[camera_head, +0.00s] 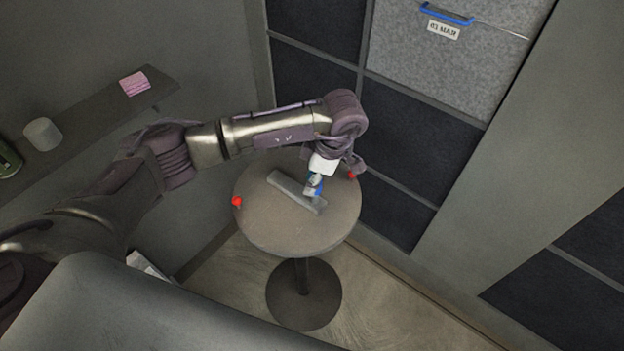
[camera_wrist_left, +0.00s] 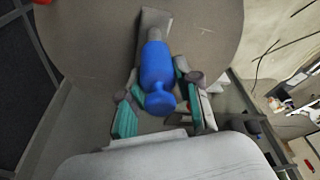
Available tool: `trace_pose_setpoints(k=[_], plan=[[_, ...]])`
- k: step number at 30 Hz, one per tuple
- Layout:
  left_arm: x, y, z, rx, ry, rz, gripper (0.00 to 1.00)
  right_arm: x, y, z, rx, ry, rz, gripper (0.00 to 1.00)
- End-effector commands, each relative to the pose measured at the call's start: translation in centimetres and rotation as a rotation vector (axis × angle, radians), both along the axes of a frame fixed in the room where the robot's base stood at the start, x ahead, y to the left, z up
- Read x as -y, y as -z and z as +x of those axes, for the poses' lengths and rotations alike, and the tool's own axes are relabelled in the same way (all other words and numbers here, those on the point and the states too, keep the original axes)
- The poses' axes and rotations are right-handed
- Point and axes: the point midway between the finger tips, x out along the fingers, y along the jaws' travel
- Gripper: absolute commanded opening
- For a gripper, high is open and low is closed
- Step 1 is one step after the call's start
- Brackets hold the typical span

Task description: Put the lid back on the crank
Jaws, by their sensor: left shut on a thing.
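A grey bar, which looks like the crank (camera_head: 290,188), lies flat on the round table. Its far end also shows in the left wrist view (camera_wrist_left: 154,19). My left gripper (camera_head: 314,186) is over the bar's right part, pointing down. In the left wrist view, my left gripper (camera_wrist_left: 160,105) has its teal-padded fingers shut on a blue rounded piece (camera_wrist_left: 156,65), which looks like the lid. The blue piece is in line with a short grey stub at the bar. I cannot tell whether they touch. My right gripper is not in view.
The round table (camera_head: 262,225) has a red knob (camera_head: 237,202) at its left edge and another red knob (camera_head: 352,175) at its right. A wall shelf (camera_head: 95,112) at the left holds a pink box (camera_head: 134,84) and a white cup (camera_head: 43,134). Dark panels stand close behind the table.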

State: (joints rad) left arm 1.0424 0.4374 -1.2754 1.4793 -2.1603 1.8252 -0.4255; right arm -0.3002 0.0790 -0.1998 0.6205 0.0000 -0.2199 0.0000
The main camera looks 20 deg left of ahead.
Motion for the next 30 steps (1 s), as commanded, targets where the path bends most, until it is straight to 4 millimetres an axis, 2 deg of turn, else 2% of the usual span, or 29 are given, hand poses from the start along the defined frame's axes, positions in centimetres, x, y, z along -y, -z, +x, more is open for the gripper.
trace_pose_setpoints(k=[30], plan=[[0.00, -0.01, -0.09, -0.001, 0.000, 0.000, 0.19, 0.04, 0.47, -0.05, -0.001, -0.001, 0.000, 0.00]])
